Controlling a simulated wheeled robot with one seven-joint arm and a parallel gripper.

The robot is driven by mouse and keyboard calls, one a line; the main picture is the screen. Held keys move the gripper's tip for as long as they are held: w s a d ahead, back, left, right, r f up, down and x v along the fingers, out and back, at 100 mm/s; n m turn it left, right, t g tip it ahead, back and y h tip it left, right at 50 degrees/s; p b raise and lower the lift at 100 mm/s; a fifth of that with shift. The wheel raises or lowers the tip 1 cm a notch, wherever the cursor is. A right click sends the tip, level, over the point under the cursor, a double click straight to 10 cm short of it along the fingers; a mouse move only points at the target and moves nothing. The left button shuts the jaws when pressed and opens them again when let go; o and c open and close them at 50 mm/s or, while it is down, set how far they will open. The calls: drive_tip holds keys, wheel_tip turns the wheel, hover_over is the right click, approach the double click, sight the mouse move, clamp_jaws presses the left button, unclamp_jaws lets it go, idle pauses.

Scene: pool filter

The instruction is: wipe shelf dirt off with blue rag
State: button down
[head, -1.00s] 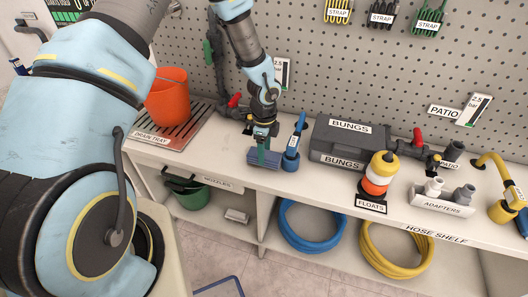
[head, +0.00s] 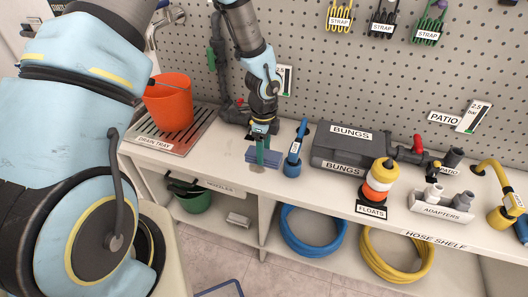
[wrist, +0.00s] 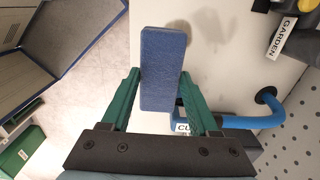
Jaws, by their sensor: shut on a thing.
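The blue rag (head: 262,156) is a flat blue block held between the green fingers of my gripper (head: 266,143), over the shelf top (head: 220,150) left of the blue upright tool. The wrist view shows the rag (wrist: 160,45) between both fingers of my gripper (wrist: 160,75). A faint brownish-grey patch (head: 258,169) shows on the shelf just below the rag in the head view. A greyish smudge (wrist: 178,32) lies beside the rag in the wrist view; I cannot tell whether it is dirt or shadow. I cannot tell whether the rag touches the shelf.
A blue upright tool (head: 295,150) stands close right of the rag. Further right are the grey bungs case (head: 350,145), floats (head: 377,185) and adapters (head: 440,203). An orange bucket (head: 168,100) stands on the drain tray (head: 190,135) at left. The pegboard (head: 300,40) rises behind.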

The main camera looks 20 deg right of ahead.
wheel_tip(320, 180, down, 6)
drive_tip(key=b, duration=0.4)
drive_tip(key=shift+r, duration=0.25)
drive_tip(key=shift+w+d+f, duration=0.1)
drive_tip(key=shift+f, duration=0.05)
drive_tip(key=shift+w+d+r, duration=0.2)
drive_tip(key=shift+w+d, duration=0.15)
drive_tip(key=shift+w, duration=0.05)
drive_tip(key=shift+w+d, duration=0.35)
drive_tip(key=shift+w, duration=0.05)
drive_tip(key=shift+f, duration=0.5)
